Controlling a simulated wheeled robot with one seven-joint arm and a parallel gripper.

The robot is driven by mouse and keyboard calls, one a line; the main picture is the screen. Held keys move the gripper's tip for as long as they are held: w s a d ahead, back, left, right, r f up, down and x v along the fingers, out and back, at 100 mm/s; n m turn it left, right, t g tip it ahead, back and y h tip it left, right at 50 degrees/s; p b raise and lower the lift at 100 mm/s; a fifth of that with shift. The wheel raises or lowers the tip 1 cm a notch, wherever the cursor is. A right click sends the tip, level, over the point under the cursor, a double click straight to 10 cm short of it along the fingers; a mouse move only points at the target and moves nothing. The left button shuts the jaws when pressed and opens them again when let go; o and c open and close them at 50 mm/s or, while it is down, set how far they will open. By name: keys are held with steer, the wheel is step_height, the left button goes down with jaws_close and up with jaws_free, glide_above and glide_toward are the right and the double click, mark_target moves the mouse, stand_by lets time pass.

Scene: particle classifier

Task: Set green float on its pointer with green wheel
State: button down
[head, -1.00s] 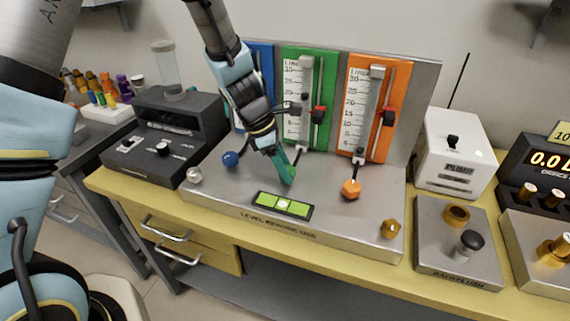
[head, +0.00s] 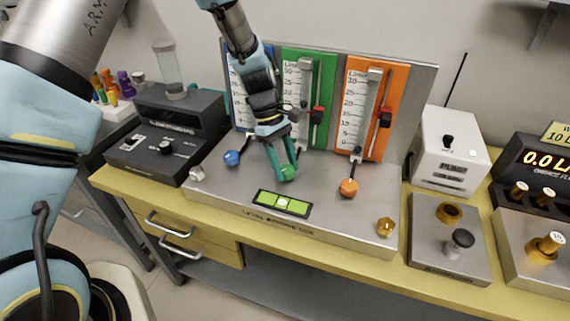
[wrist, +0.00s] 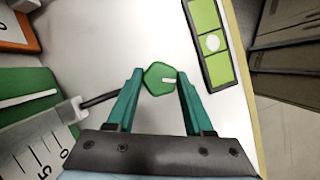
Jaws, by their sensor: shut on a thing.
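The green wheel (wrist: 160,78) is a faceted green knob with a white mark, on a dark stem at the foot of the green panel (head: 326,62). My gripper (head: 286,173) has its teal fingers on either side of the wheel and is shut on it; the wrist view also shows my gripper (wrist: 157,80) from behind. The green panel carries a white scale, a grey float tube (head: 304,82) and a red pointer (head: 317,114) on a rod to its right. My arm is close to the lower part of the green scale, and the float's exact height is unclear.
An orange panel (head: 352,105) with an orange wheel (head: 348,187) stands to the right. A blue wheel (head: 232,158) lies to the left. A green bubble level (head: 282,204) sits in front, with a brass knob (head: 385,227) at the front right.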

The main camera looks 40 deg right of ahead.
steer(key=shift+m, duration=0.5)
steer(key=shift+c, duration=1.4)
jaws_free()
steer(key=b+v, duration=0.3)
steer(key=v, duration=0.7)
steer(key=shift+w+d+r, duration=0.15)
steer(key=shift+w+r, duration=0.05)
steer(key=shift+r, duration=0.15)
